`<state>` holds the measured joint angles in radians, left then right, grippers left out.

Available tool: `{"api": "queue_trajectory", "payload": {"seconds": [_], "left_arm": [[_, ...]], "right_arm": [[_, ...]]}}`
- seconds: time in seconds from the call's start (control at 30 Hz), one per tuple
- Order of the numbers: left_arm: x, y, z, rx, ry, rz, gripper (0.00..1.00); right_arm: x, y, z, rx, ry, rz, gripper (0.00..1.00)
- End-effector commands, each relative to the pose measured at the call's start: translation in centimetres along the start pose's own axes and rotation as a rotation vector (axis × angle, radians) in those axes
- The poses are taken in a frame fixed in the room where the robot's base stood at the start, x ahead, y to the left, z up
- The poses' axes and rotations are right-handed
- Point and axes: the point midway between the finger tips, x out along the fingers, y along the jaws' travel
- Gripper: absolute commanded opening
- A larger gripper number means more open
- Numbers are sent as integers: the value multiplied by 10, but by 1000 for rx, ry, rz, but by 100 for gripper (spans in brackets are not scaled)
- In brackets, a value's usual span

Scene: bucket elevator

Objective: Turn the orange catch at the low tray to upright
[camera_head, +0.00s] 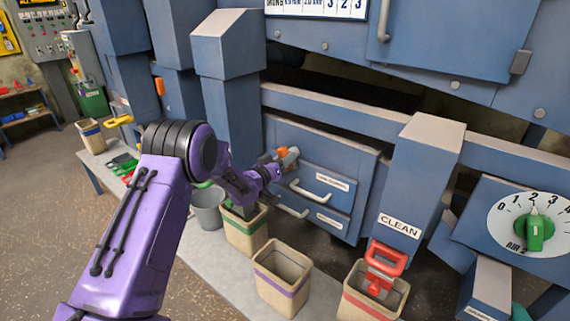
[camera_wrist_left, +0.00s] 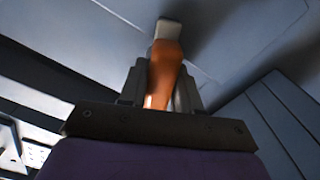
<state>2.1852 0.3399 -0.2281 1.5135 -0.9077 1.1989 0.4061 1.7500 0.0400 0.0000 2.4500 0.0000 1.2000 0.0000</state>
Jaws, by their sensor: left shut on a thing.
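The orange catch (camera_head: 282,151) is on the blue front panel, at the upper left of the labelled trays. In the left wrist view the orange catch (camera_wrist_left: 165,72) stands between the fingers, with a pale grey block at its far end. My left gripper (camera_head: 284,160) reaches it from the left and is shut on it. The fingers hide part of the catch, and I cannot tell its exact angle. Below and right are the upper tray (camera_head: 335,198) and a lower tray (camera_head: 323,215), each with a white handle. My right gripper is not in view.
A grey bucket (camera_head: 207,208) is beside the green-banded bin. A chute marked CLEAN (camera_head: 412,170) with a red handle and a dial panel (camera_head: 520,215) stand to the right.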

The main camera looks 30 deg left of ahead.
Motion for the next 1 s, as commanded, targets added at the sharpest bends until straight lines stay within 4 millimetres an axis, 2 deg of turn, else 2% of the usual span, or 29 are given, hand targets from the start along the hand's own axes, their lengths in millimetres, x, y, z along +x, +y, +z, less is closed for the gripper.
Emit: {"api": "queue_trajectory", "payload": {"seconds": [0.2, 0.5, 1.0], "left_arm": [[0, -1, 4, 181, -4, 0, 2], [-1, -1, 4, 351, -6, 0, 2], [-1, -1, 3, 427, -7, -1, 2]], "right_arm": [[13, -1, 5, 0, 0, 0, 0], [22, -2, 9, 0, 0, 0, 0], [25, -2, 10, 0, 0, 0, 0]]}}
